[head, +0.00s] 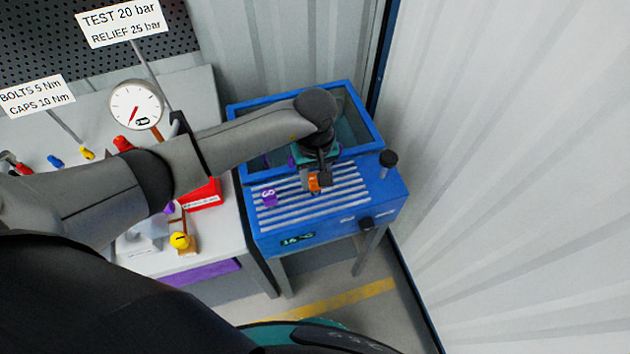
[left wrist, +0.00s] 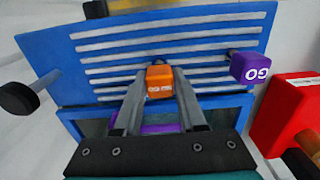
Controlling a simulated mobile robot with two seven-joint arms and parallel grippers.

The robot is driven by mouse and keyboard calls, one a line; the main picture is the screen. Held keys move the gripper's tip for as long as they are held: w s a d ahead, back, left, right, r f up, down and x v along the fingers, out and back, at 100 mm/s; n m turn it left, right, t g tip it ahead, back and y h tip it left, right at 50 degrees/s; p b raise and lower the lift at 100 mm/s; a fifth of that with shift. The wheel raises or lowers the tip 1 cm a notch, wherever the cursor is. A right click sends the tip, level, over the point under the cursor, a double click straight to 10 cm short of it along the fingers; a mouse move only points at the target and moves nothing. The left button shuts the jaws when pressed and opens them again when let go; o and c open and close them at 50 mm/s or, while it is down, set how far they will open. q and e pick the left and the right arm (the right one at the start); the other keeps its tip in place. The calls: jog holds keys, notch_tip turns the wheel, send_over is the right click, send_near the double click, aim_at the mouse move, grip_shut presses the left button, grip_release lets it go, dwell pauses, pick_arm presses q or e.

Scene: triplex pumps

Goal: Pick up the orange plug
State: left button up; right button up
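The orange plug (head: 314,183) is at the slatted top of the blue unit (head: 349,226). In the left wrist view the orange plug (left wrist: 160,79) shows pale marks on its face and lies between my two fingertips. My left gripper (head: 317,180) reaches down over the slats. In the left wrist view my left gripper (left wrist: 160,72) has one finger close on each side of the plug. Whether the fingers press on it, and whether the plug touches the slats, I cannot tell. My right gripper is not in view.
A purple plug (head: 269,197) stands on the slats to the left; it also shows in the wrist view (left wrist: 249,67). Behind the slats is an open blue-rimmed basin (head: 362,115). A black knob (head: 388,159) stands at the right. A red box (head: 203,193) is on the bench.

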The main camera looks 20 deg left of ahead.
pick_arm(q)
grip_shut()
dwell(0.3)
